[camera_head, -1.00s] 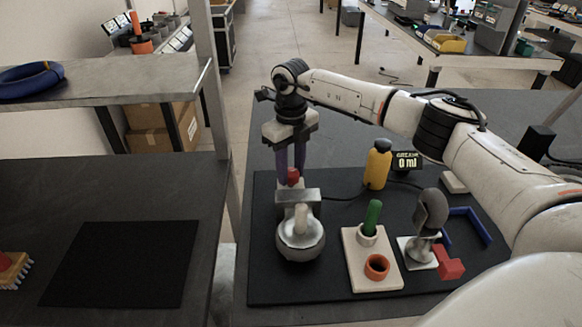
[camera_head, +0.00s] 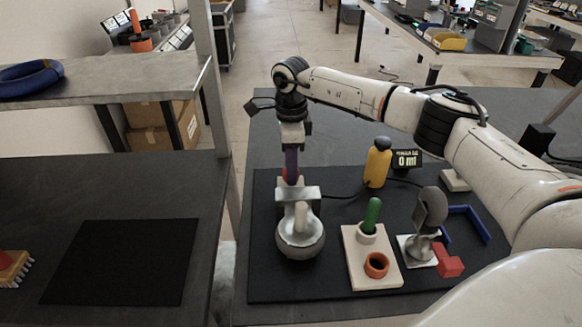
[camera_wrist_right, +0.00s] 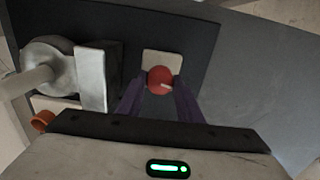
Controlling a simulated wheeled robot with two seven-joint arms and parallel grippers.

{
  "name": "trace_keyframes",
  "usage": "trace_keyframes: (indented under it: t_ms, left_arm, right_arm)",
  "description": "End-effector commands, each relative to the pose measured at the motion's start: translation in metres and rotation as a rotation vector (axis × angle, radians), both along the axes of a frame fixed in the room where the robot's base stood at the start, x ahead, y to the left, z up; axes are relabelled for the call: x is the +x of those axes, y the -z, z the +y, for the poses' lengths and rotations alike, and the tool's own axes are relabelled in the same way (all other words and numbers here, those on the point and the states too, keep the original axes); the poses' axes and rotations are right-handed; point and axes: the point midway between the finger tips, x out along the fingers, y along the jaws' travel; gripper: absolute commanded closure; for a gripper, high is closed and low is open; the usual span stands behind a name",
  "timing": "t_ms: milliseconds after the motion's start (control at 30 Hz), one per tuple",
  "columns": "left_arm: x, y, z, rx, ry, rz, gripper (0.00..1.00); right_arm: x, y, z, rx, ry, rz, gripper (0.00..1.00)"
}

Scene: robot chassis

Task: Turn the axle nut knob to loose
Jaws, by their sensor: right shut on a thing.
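The red axle nut knob (camera_wrist_right: 160,78) sits on a small pale plate (camera_wrist_right: 160,60) in the right wrist view. A white mark on the knob points to the right in that view. My right gripper (camera_wrist_right: 161,84) has its purple fingers on either side of the knob, shut on it. In the head view the right gripper (camera_head: 291,162) points straight down, and the fingers mostly hide the knob. A grey metal hub (camera_head: 300,245) with a pale axle stub stands just in front of the knob. My left gripper is not in view.
On the black mat are a pale block with a green peg (camera_head: 372,213) and orange ring (camera_head: 376,265), a grey stand (camera_head: 428,215), a red block (camera_head: 449,262), a yellow bottle (camera_head: 377,165) and a small display (camera_head: 407,160). A shelf post (camera_head: 208,90) rises at left.

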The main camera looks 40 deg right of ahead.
Motion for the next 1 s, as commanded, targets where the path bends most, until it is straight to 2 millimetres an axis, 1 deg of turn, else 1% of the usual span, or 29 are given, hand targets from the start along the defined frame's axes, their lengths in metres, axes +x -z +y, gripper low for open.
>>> trace_keyframes:
  t_ms: [200, 400, 933, 967, 1000]
  left_arm:
    - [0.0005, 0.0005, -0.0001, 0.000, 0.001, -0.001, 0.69]
    - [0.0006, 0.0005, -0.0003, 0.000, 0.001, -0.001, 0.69]
    - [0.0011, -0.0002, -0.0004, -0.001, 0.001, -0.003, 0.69]
    - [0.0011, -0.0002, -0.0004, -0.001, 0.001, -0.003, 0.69]
    - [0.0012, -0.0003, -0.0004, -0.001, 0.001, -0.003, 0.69]
  right_arm:
    - [0.0012, -0.0017, -0.0003, 0.001, -0.117, -0.005, 0.90]
    - [0.0013, -0.0019, -0.0002, 0.002, -0.176, -0.005, 0.90]
    - [0.0014, -0.0021, -0.0002, 0.001, -0.198, -0.005, 0.90]
    - [0.0014, -0.0021, -0.0002, 0.001, -0.198, -0.005, 0.64]
    - [0.0014, -0.0021, -0.0002, 0.001, -0.198, -0.005, 0.57]
